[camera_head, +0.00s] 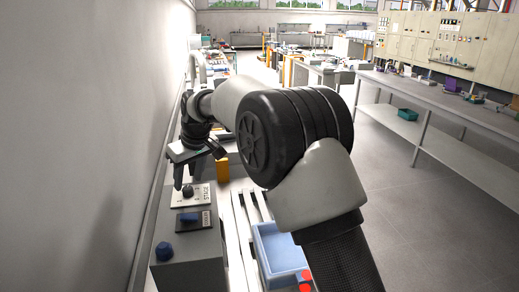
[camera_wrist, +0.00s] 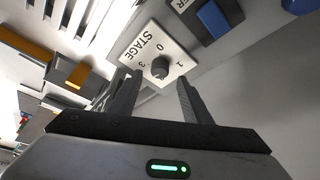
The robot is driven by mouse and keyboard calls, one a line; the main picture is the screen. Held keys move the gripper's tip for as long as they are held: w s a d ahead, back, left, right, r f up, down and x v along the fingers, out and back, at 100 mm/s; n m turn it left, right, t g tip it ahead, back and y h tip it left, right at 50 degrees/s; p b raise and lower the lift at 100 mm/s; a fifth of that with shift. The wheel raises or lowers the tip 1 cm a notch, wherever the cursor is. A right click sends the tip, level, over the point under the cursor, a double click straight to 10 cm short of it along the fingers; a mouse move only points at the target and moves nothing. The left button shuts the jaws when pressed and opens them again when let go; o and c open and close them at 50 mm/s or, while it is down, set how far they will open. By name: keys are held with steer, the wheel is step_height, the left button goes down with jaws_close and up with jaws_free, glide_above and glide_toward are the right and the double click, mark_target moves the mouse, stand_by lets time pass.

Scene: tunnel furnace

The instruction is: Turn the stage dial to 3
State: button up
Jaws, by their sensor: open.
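The stage dial (camera_wrist: 160,68) is a small dark round knob on a white plate (camera_wrist: 140,50) marked STAGE, with the figures 0, 1 and 3 readable around it. Which figure it points to is not clear. My gripper (camera_wrist: 160,82) is open, its two dark fingers on either side of the dial in the wrist view. The dial appears just beyond the fingertips; I cannot tell if they touch it. In the head view, my gripper (camera_head: 184,178) hangs just above the dial (camera_head: 188,190) on the grey box.
A blue switch (camera_wrist: 213,18) sits beside the stage plate. A blue knob (camera_head: 165,251) is on the grey box (camera_head: 200,273) nearer to me. An orange block (camera_head: 222,168) and a blue tray (camera_head: 278,250) stand to the right. The wall (camera_head: 110,150) is close on the left.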

steer(key=v, duration=1.4)
steer(key=s+d+r+m, duration=0.1)
steer(key=s+d, duration=0.3)
steer(key=d, duration=0.4)
steer(key=s+d+r+m+t+h, duration=0.1)
steer(key=s+d+r+m, duration=0.1)
steer(key=s+d, duration=0.3)
steer(key=shift+d+r+m+b, duration=0.35)
steer(key=shift+d+m, duration=0.15)
steer(key=shift+d, duration=1.45)
steer(key=shift+s, duration=0.1)
steer(key=m+h, duration=0.4)
steer(key=m, duration=0.5)
glide_above(187, 188)
steer(key=s+a, duration=0.2)
steer(key=s, duration=0.5)
step_height(187, 188, down, 5)
steer(key=x, duration=0.5)
steer(key=b+x, duration=0.1)
steer(key=x, duration=1)
steer(key=shift+w+a+f, duration=0.15)
steer(key=shift+w+a, duration=0.05)
steer(key=shift+w, duration=0.3)
